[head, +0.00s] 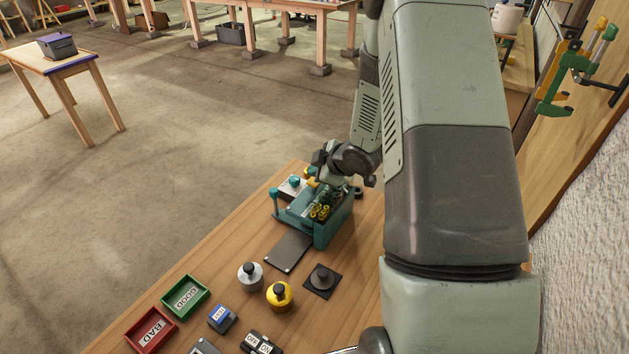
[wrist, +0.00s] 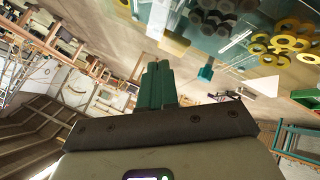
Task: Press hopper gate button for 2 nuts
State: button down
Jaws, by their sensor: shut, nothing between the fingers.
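The teal hopper (head: 333,232) stands at the far end of the wooden bench, with several yellow nuts (head: 320,211) in it. Beside its left side is a small pale box (head: 291,188) with a teal round top, partly behind the hopper; I cannot tell if this is the gate button. My gripper (head: 313,182) is over the hopper's far side, its fingertips hard to make out. In the wrist view my teal fingers (wrist: 155,85) are shut together and empty. Yellow nuts (wrist: 285,42) and dark nuts (wrist: 215,20) show beyond them. Contact with a button cannot be seen.
A dark plate (head: 288,252) lies before the hopper. My arm hides the bench's right side.

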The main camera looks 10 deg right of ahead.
jog(key=shift+f, duration=0.2)
jog(key=shift+f, duration=0.25)
jog(key=shift+f, duration=0.75)
dwell(0.7)
jog(key=shift+r, duration=1.2)
jog(key=shift+r, duration=0.1)
jog(key=shift+r, duration=2.4)
